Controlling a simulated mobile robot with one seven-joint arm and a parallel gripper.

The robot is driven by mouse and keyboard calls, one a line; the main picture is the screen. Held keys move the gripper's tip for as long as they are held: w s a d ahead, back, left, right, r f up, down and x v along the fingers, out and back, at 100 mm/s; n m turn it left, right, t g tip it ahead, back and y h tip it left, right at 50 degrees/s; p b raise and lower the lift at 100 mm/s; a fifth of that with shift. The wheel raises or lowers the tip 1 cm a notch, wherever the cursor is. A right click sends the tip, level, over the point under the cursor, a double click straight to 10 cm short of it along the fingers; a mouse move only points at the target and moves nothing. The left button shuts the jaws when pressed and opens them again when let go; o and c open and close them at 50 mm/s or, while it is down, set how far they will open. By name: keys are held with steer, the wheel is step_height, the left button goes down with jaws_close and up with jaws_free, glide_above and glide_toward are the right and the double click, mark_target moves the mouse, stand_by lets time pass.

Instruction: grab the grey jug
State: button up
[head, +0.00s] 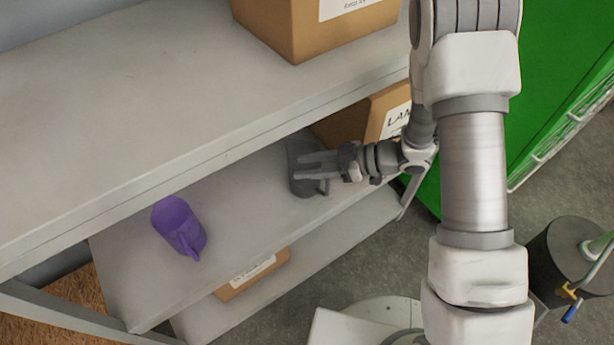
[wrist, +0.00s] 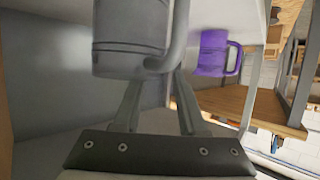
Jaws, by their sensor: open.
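The grey jug (head: 302,183) stands on the middle shelf in the head view, partly hidden by my gripper (head: 300,164), which reaches it from the right. In the wrist view the jug (wrist: 130,42) fills the upper middle, with its handle (wrist: 176,45) on the right side. My gripper (wrist: 158,88) is open there. Its fingertips are at the jug's lower part, one below the body and one by the handle. I cannot tell whether they touch it or lie on either side of it.
A purple jug (head: 178,225) stands on the same shelf to the left, also visible in the wrist view (wrist: 212,54). A cardboard box (head: 365,112) sits behind the grey jug. The upper shelf (head: 150,105) hangs over the space. A green container (head: 550,80) is at right.

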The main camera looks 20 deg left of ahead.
steer(key=shift+a, duration=0.15)
jaws_close()
steer(key=shift+f, duration=0.1)
stand_by(1.3)
